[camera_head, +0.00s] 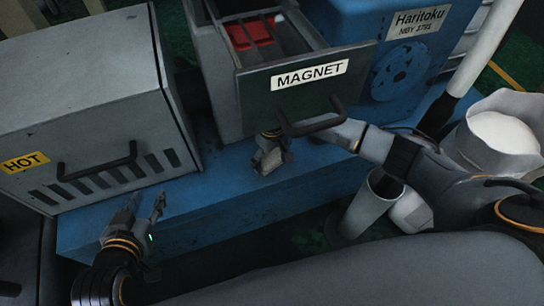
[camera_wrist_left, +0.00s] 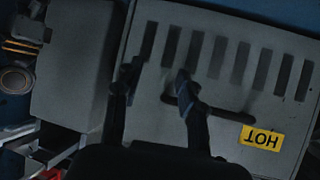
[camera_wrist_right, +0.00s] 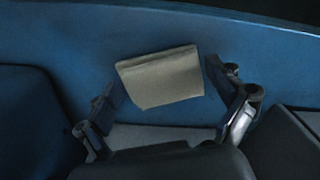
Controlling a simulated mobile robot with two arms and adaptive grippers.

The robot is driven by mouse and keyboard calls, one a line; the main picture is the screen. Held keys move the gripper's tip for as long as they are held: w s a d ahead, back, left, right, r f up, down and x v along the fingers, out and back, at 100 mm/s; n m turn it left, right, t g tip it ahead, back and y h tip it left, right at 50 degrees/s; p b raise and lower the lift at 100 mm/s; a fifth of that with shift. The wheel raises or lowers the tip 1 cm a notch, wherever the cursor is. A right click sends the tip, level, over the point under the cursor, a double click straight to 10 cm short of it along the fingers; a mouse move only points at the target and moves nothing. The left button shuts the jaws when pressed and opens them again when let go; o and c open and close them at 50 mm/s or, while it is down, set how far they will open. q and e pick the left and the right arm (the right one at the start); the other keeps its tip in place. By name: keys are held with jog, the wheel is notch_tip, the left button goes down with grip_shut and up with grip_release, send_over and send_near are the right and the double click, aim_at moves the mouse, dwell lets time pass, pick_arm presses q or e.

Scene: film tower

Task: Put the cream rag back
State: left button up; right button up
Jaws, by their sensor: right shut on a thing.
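The cream rag (camera_wrist_right: 160,78) is a small folded cloth between the fingers of my right gripper (camera_wrist_right: 165,92). In the head view the rag (camera_head: 268,161) hangs at my right gripper (camera_head: 272,148), in front of the MAGNET drawer and over the blue bench. My right gripper is shut on it. My left gripper (camera_head: 145,203) is low at the left, in front of the HOT box, with its fingers apart and nothing between them. The left wrist view shows the same open fingers (camera_wrist_left: 156,76) before the box's vents.
The MAGNET drawer (camera_head: 311,98) stands open with a red item (camera_head: 249,34) inside. The HOT box (camera_head: 80,110) has a dark handle. A blue Haritoku machine (camera_head: 350,30), a grey tube (camera_head: 366,208) and a white-filled bag (camera_head: 500,132) are at the right. The blue bench (camera_head: 200,215) has bare surface.

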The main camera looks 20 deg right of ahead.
jog(key=shift+f, duration=0.15)
jog(key=o, duration=0.8)
jog(key=shift+c, duration=0.2)
